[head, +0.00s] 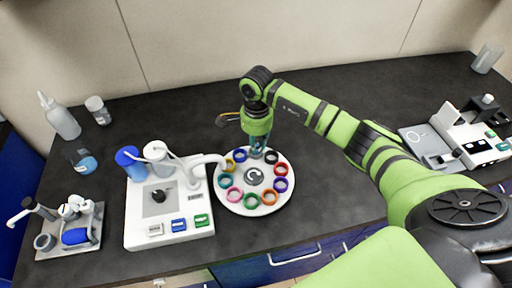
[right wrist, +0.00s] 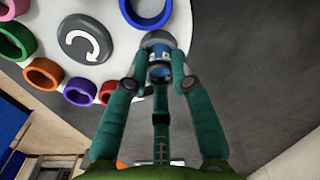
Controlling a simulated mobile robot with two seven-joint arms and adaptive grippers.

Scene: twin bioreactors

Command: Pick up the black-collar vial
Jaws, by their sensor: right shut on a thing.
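My right gripper (head: 257,148) is lowered at the back rim of the round white carousel (head: 229,205). It is shut on a small upright vial, which shows between its green fingers in the right wrist view (right wrist: 160,68). That vial has a grey end and blue and dark parts; its collar colour is not clear. A black ring (head: 271,157) shows just right of the gripper on the carousel, and a dark blue ring (head: 239,155) just left. The fingers partly hide the held vial, and I cannot tell whether it is clear of the carousel. My left gripper is out of view.
More coloured rings, such as an orange one (head: 269,197), circle the carousel. A white bioreactor (head: 195,228) stands close at its left, with a tube reaching over the rim. A second device (head: 480,140) stands far right. The dark counter (head: 190,105) behind is clear.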

